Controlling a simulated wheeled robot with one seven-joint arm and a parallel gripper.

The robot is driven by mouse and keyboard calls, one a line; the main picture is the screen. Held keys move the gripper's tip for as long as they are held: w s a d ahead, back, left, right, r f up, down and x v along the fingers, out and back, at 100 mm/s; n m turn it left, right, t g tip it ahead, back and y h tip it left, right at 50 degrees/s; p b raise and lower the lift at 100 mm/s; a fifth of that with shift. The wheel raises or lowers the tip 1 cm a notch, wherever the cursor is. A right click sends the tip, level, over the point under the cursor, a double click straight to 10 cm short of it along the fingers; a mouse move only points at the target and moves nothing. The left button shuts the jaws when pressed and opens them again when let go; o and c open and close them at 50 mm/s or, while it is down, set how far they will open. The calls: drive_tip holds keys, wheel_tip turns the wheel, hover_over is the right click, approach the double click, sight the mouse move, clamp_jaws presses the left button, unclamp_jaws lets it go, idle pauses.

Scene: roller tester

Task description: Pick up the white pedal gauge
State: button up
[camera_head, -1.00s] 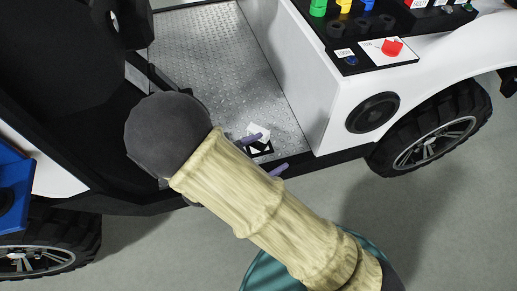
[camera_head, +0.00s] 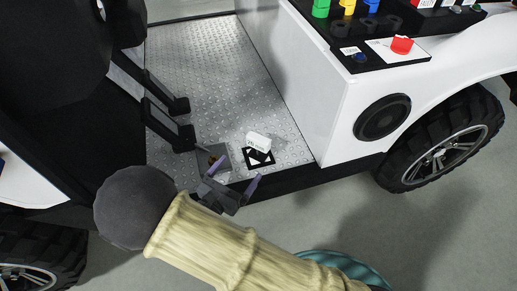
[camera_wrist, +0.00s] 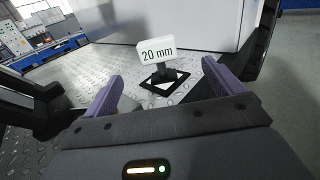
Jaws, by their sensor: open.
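The white pedal gauge (camera_head: 258,142) stands upright on a black-and-white marked square (camera_head: 258,158) on the metal footwell floor. In the wrist view the gauge (camera_wrist: 156,49) reads "20 mm" and has a dark stem below its white block. My gripper (camera_head: 236,177) is in front of the gauge at the sill, nearer the camera and slightly left. Its two purple fingers are spread apart and empty. In the wrist view the gripper (camera_wrist: 163,85) has the gauge beyond its fingertips, between them in the picture and not touched.
Two black pedals (camera_head: 169,122) stand at the left of the footwell. A white side panel (camera_head: 320,90) with a round black speaker (camera_head: 383,117) borders it on the right. A black sill (camera_head: 300,176) runs along the front. The diamond-plate floor (camera_head: 215,75) behind the gauge is clear.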

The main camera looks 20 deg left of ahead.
sight(257, 145)
drive_tip(key=b+x, duration=0.3)
drive_tip(key=x, duration=0.5)
drive_tip(key=shift+w+d+f+b, duration=0.1)
drive_tip(key=shift+w+f+b, duration=0.1)
drive_tip(key=shift+w+b, duration=0.15)
drive_tip(key=shift+w+r, duration=0.15)
drive_tip(key=shift+w, duration=0.2)
drive_tip(key=shift+w+d+b, duration=0.15)
drive_tip(key=shift+w+b, duration=0.4)
drive_tip(key=shift+w, duration=0.05)
drive_tip(key=b+x, duration=0.1)
drive_tip(key=x, duration=0.1)
drive_tip(key=b+x, duration=0.1)
drive_tip(key=shift+w, duration=0.45)
drive_tip(key=shift+w+r, duration=0.1)
drive_tip(key=shift+r, duration=0.05)
drive_tip(key=shift+c, duration=0.4)
